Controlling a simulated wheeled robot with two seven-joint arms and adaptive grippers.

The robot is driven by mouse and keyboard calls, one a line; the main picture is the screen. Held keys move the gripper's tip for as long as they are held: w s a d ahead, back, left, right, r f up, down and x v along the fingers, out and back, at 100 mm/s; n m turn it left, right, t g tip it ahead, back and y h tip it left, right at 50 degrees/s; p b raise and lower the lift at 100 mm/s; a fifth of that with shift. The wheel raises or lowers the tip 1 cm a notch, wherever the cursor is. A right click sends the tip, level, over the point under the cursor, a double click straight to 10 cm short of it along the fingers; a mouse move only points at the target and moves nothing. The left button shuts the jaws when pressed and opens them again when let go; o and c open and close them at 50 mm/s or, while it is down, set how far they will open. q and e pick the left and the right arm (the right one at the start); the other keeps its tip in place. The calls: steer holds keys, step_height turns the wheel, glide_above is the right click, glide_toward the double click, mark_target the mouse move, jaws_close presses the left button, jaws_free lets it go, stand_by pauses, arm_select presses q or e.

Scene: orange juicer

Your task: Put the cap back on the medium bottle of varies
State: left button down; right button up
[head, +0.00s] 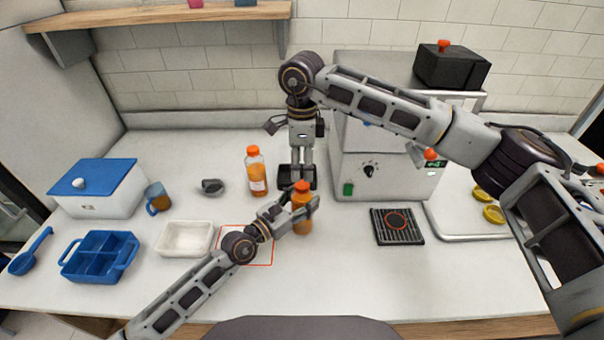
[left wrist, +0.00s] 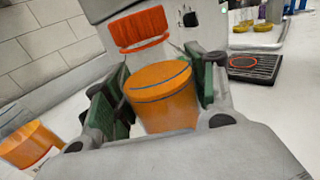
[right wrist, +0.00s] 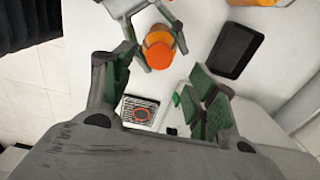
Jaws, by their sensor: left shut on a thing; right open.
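An orange juice bottle (head: 302,220) stands near the middle of the table, and its body shows in the left wrist view (left wrist: 165,107). An orange cap (head: 302,187) sits at its top; the ribbed cap also shows in the left wrist view (left wrist: 140,28). I cannot tell how tightly it is seated. My left gripper (head: 300,203) is shut around the bottle's body below the cap. My right gripper (head: 300,168) points down just behind the bottle. It is open and empty, with no contact on the cap visible.
A second capped juice bottle (head: 257,180) stands to the left. A dark slab (head: 284,180) lies behind the held bottle. The juicer (head: 390,180) stands at the back right, with a drip grate (head: 410,238) in front. A white tray (head: 185,252) is left. The front table is mostly clear.

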steer(key=shift+r, duration=2.9)
arm_select(q)
steer(key=shift+c, duration=2)
jaws_free()
steer(key=shift+s+a, duration=0.1)
steer(key=shift+a, duration=0.1)
steer(key=v, duration=1.1)
steer(key=shift+s+a, duration=0.15)
steer(key=shift+s, duration=0.05)
steer(key=shift+s, duration=0.1)
